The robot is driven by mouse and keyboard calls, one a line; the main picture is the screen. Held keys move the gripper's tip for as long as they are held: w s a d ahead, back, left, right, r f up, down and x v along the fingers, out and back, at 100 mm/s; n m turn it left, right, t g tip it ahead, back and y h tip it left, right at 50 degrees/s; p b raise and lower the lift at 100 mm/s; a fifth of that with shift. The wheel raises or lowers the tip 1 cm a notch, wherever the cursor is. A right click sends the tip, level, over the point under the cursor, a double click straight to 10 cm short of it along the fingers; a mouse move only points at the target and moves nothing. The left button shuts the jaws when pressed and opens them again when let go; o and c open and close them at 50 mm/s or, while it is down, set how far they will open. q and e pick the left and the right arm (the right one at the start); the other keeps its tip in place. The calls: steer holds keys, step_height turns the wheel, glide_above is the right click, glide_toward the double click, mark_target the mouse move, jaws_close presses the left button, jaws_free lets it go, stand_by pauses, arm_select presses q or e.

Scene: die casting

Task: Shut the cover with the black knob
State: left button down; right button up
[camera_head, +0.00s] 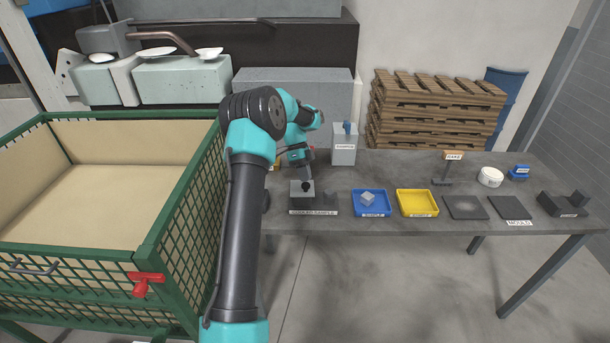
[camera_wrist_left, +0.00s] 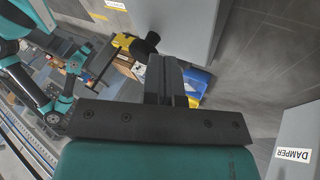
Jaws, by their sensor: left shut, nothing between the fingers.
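A small grey cover (camera_head: 301,199) with a black knob (camera_head: 306,187) is at the left part of the workbench, on a dark base (camera_head: 331,208) with a label. I cannot tell the cover's exact angle. In the left wrist view, the black knob (camera_wrist_left: 152,38) sticks out from a large grey surface (camera_wrist_left: 184,22), just beyond my fingertips. My left gripper (camera_head: 304,177) is shut and empty, pointing down right at the knob. The left wrist view shows its closed fingers (camera_wrist_left: 166,80) close to the knob; contact cannot be told. My right gripper is not in view.
To the right lie a blue tray (camera_head: 373,213) with a grey block, a yellow tray (camera_head: 433,211) and dark plates (camera_head: 466,207). A grey damper box (camera_head: 344,155) stands behind the cover. A green-framed bin (camera_head: 186,215) is at left. The bench's front strip is clear.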

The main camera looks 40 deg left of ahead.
arm_select(q)
steer(key=shift+w+f, duration=0.1)
stand_by(0.3)
steer(key=shift+w+a+r, duration=0.2)
steer(key=shift+w+a, duration=0.4)
steer(key=shift+w, duration=0.15)
steer(key=v, duration=1.1)
steer(key=shift+w+a+f, duration=0.15)
steer(key=shift+w+a, duration=0.2)
steer(key=shift+a, duration=0.1)
steer(key=w+d+r+n+g+y, duration=0.1)
steer(key=w+d+n+y, duration=0.3)
steer(key=d, duration=0.9)
steer(key=n+y, duration=0.3)
steer(key=n, duration=0.2)
steer(key=shift+r+n, duration=0.25)
steer(key=shift+n, duration=0.15)
